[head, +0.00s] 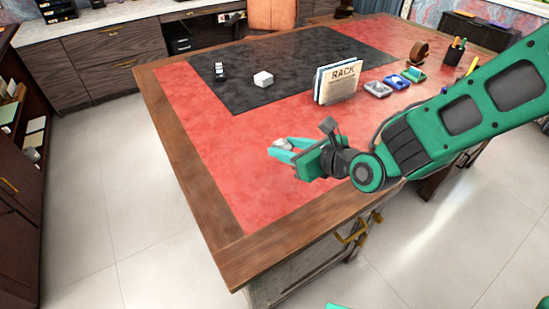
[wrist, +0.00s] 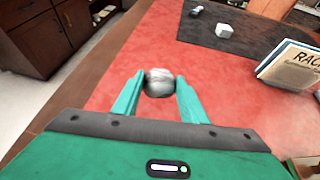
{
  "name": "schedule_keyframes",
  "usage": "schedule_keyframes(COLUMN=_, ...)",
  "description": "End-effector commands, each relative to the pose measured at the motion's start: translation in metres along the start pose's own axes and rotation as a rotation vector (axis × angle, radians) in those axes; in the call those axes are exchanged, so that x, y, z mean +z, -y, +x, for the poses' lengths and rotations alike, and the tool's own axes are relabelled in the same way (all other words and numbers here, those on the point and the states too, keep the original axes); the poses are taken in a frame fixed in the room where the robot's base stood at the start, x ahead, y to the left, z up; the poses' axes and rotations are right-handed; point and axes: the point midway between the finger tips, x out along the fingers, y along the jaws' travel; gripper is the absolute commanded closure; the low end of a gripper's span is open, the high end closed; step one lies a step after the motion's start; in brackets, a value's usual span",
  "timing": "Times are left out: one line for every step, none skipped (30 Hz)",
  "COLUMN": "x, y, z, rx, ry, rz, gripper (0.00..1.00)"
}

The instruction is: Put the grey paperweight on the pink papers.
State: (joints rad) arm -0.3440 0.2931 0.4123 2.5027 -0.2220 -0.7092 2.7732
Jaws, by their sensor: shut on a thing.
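The grey paperweight (wrist: 159,82) is a rounded, mottled lump between the two fingertips in the wrist view. My gripper (wrist: 160,85) is shut on it, with a teal finger touching each side. In the head view my gripper (head: 281,148) is over the red leather near the desk's front, and the paperweight (head: 283,144) is partly hidden by the fingers. I cannot tell its height above the desk. Several small paper stacks or trays (head: 378,89) lie right of the rack; I cannot make out which papers are pink.
A white block (head: 263,78) and a small black-and-white item (head: 220,71) are on the dark mat (head: 300,60). A pen cup (head: 455,52) and brown round item (head: 419,52) stand far right. The left red leather is clear.

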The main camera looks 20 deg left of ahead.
Motion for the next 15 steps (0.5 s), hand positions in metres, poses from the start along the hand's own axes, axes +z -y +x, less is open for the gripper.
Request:
schedule_keyframes(x=0.002, y=-0.020, z=0.002, rx=0.027, ry=0.002, rz=-0.015, gripper=0.87)
schedule_keyframes(x=0.002, y=-0.028, z=0.002, rx=0.038, ry=0.003, rz=-0.021, gripper=0.87)
schedule_keyframes(x=0.003, y=-0.038, z=0.002, rx=0.051, ry=0.004, rz=-0.027, gripper=0.87)
schedule_keyframes(x=0.003, y=-0.045, z=0.003, rx=0.060, ry=0.005, rz=-0.031, gripper=0.87)
schedule_keyframes(x=0.004, y=-0.051, z=0.003, rx=0.067, ry=0.005, rz=-0.035, gripper=0.87)
schedule_keyframes(x=0.004, y=-0.056, z=0.003, rx=0.074, ry=0.006, rz=-0.039, gripper=0.87)
schedule_keyframes(x=0.004, y=-0.059, z=0.003, rx=0.078, ry=0.006, rz=-0.041, gripper=0.87)
schedule_keyframes(x=0.004, y=-0.060, z=0.004, rx=0.081, ry=0.006, rz=-0.042, gripper=0.87)
schedule_keyframes(x=0.003, y=-0.060, z=0.005, rx=0.083, ry=0.006, rz=-0.043, gripper=0.87)
schedule_keyframes(x=0.002, y=-0.059, z=0.007, rx=0.084, ry=0.005, rz=-0.042, gripper=0.87)
schedule_keyframes(x=0.001, y=-0.057, z=0.009, rx=0.084, ry=0.004, rz=-0.041, gripper=0.87)
schedule_keyframes(x=-0.001, y=-0.051, z=0.013, rx=0.082, ry=0.003, rz=-0.040, gripper=0.87)
schedule_keyframes(x=-0.003, y=-0.047, z=0.016, rx=0.082, ry=0.004, rz=-0.039, gripper=0.87)
schedule_keyframes(x=-0.005, y=-0.042, z=0.020, rx=0.081, ry=0.003, rz=-0.038, gripper=0.87)
schedule_keyframes(x=-0.007, y=-0.035, z=0.025, rx=0.081, ry=0.003, rz=-0.037, gripper=0.87)
